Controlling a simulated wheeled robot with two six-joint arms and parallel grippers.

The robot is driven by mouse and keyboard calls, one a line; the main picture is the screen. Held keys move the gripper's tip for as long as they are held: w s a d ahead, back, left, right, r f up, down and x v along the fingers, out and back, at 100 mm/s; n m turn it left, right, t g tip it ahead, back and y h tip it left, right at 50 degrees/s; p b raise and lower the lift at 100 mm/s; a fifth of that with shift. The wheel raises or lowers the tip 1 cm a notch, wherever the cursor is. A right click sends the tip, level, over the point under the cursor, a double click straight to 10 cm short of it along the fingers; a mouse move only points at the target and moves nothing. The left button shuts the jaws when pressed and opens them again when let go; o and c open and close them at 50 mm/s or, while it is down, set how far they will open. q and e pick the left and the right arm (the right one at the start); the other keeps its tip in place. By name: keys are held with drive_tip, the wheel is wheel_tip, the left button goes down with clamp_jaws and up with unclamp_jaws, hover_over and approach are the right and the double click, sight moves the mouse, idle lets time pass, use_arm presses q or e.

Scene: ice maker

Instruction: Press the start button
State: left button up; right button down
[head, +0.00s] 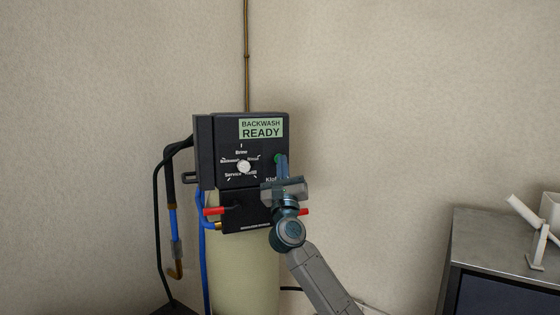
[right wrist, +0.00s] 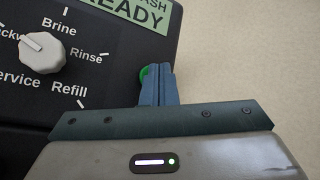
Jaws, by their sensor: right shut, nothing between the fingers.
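The start button is a small green button (head: 278,158) on the right side of the black control head's front panel. It also shows in the right wrist view (right wrist: 145,76), partly hidden behind my fingers. My right gripper (head: 283,160) is shut and empty, its blue-grey fingertips at the button's lower right edge. In the right wrist view the closed fingers (right wrist: 158,72) overlap the button; I cannot tell whether they touch it. The black control head (head: 212,150) has a label reading "BACKWASH READY" (head: 261,128). My left gripper is not in view.
A white dial (head: 243,166) with Brine, Rinse, Refill and Service marks sits left of the button. Red handles (head: 214,211) stick out below, above a pale tank (head: 245,270). Hoses (head: 172,215) hang at the left. A grey cabinet (head: 500,225) stands at the right.

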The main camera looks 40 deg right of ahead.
drive_tip(key=shift+s, duration=0.1)
idle(0.4)
drive_tip(key=shift+s+a+p, duration=0.2)
drive_tip(key=shift+s+p, duration=0.2)
drive_tip(key=shift+s, duration=0.3)
drive_tip(key=shift+a, duration=0.1)
drive_tip(key=s, duration=0.1)
drive_tip(key=s+a+p, duration=0.1)
drive_tip(key=s, duration=0.2)
drive_tip(key=shift+s+a+p, duration=0.25)
drive_tip(key=shift+s+p, duration=0.05)
drive_tip(key=shift+s, duration=0.05)
drive_tip(key=shift+f, duration=0.1)
idle(0.5)
